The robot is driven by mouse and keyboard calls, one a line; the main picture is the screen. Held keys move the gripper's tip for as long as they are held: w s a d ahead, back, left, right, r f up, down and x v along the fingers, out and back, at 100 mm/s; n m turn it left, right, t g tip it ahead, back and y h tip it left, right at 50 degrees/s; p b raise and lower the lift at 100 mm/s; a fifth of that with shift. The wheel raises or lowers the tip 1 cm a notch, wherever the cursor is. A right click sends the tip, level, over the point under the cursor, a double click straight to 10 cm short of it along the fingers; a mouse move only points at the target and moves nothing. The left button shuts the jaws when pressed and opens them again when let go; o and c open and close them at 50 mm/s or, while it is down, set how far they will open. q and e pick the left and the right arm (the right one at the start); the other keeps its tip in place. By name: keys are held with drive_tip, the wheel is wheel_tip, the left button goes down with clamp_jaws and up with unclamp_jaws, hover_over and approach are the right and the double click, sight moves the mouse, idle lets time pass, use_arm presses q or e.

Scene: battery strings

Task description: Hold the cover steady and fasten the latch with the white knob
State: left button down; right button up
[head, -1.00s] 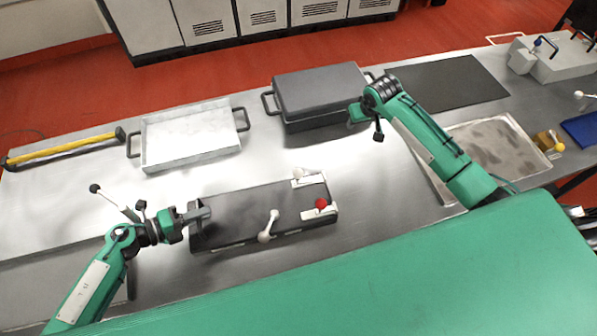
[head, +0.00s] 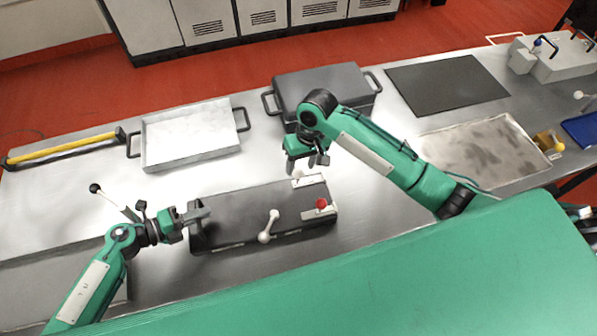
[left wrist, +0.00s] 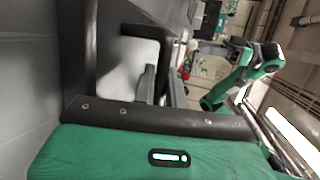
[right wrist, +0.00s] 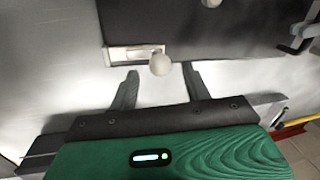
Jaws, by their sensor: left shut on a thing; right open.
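The dark grey cover (head: 235,208) lies on the metal bench in front of me. At its right end is a latch with a white knob (head: 298,174) on a pale plate, and beside it a red-knobbed latch (head: 321,204). My left gripper (head: 197,212) is shut on the cover's left end; the exact grip is partly hidden. My right gripper (head: 307,165) is open over the white-knobbed latch. In the right wrist view the white knob (right wrist: 160,64) shows at the gap between its fingertips (right wrist: 160,73); I cannot tell if they touch.
A white-tipped lever (head: 268,226) stands up from the cover's near side. Behind are an empty metal tray (head: 190,138) and a dark lidded case (head: 320,90). A black mat (head: 447,82) and a stained tray (head: 485,150) lie to the right.

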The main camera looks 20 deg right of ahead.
sight(299, 170)
drive_tip(key=shift+a+f, duration=0.25)
drive_tip(key=shift+f, duration=0.9)
drive_tip(key=shift+a+f, duration=0.2)
drive_tip(key=shift+f, duration=0.95)
drive_tip(key=shift+c, duration=0.2)
